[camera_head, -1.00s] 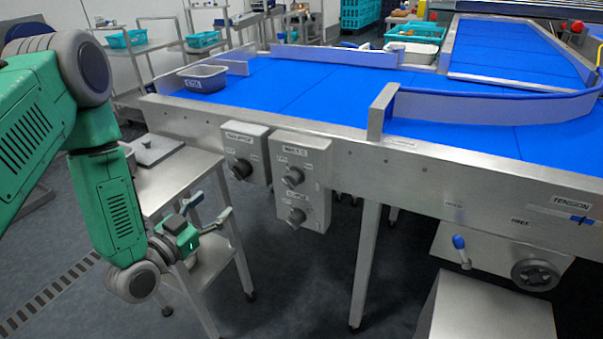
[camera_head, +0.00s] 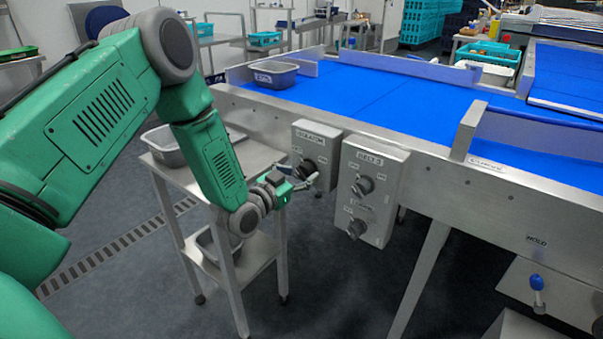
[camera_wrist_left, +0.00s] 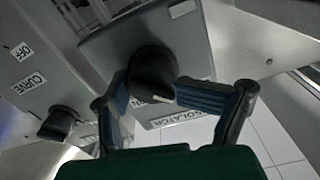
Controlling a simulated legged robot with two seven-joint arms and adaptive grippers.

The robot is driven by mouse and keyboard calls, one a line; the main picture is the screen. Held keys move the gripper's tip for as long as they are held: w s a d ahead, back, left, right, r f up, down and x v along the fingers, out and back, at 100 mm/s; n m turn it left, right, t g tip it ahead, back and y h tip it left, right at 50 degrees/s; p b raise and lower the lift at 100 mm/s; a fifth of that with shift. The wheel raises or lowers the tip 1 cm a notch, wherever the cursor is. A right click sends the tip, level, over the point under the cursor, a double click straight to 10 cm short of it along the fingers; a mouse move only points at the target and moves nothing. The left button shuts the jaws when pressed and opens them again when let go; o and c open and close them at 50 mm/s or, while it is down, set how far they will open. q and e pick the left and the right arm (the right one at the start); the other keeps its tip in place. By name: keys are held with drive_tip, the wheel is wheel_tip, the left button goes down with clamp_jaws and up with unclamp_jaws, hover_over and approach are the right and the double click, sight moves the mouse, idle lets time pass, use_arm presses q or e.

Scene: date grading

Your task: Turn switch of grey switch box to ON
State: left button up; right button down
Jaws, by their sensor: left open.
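The grey isolator switch box (camera_head: 326,142) hangs on the conveyor's side, with one black rotary knob (camera_head: 305,169). In the left wrist view the knob (camera_wrist_left: 151,70) shows a white pointer mark, and the box (camera_wrist_left: 110,48) bears an ISOLATOR label. I cannot read the position words beside the knob. My left gripper (camera_head: 303,180) is open in front of the knob; in the left wrist view its fingers (camera_wrist_left: 149,92) lie on either side of the knob's near end. Whether they touch it I cannot tell. My right gripper is not in view.
A second grey box (camera_head: 369,208) with two knobs hangs just right of the isolator box. A steel trolley (camera_head: 262,158) stands below and left, under my left arm. The blue conveyor belt (camera_head: 390,100) runs above the boxes, with a grey tub (camera_head: 275,80) on it.

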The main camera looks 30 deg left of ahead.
use_arm(q)
drive_tip(key=shift+w+a+f, duration=0.25)
drive_tip(key=shift+a+f, duration=0.1)
drive_tip(key=shift+a, duration=0.05)
drive_tip(key=shift+w+f, duration=0.1)
drive_tip(key=shift+w, duration=0.05)
drive_tip(key=d, duration=0.1)
drive_tip(key=d+r, duration=0.1)
drive_tip(key=shift+s+d+r, duration=0.15)
drive_tip(key=shift+s+d, duration=0.05)
drive_tip(key=shift+d, duration=0.15)
drive_tip(key=c, duration=1)
drive_tip(key=shift+c, duration=0.7)
drive_tip(key=shift+a+f, duration=0.25)
drive_tip(key=shift+a, duration=0.3)
drive_tip(key=shift+d, duration=0.15)
